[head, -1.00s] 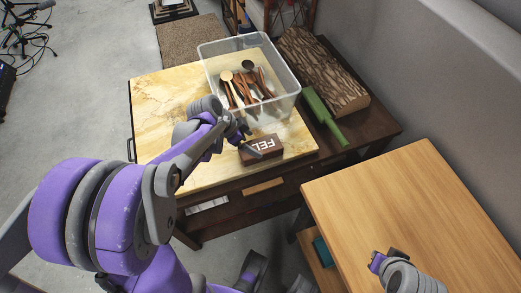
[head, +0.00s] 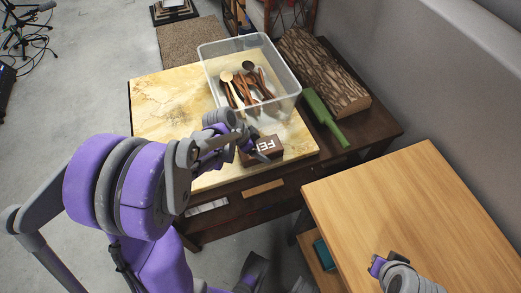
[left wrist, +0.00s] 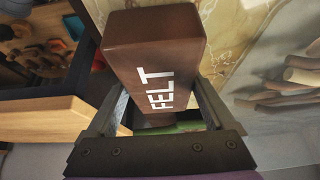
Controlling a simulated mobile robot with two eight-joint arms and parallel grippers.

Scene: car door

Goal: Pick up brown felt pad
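The brown felt pad (head: 270,152) is a dark brown block with white FELT lettering. It lies on the marble-patterned board near its front right corner. My left gripper (head: 251,143) is at the pad's left end in the head view and partly covers it. In the left wrist view the pad (left wrist: 155,50) sits between the two widely spread fingers of my left gripper (left wrist: 160,82). The fingertips are close to its sides; firm contact cannot be made out. My right gripper (head: 388,260) is over the light wooden table, with its finger gap unclear.
A clear plastic bin (head: 290,104) with wooden utensils stands on the marble-patterned board (head: 160,100) behind the pad. A green bottle-shaped object (head: 322,115) and a bark-covered log (head: 325,70) lie to the right. The light wooden table (head: 430,200) is mostly clear.

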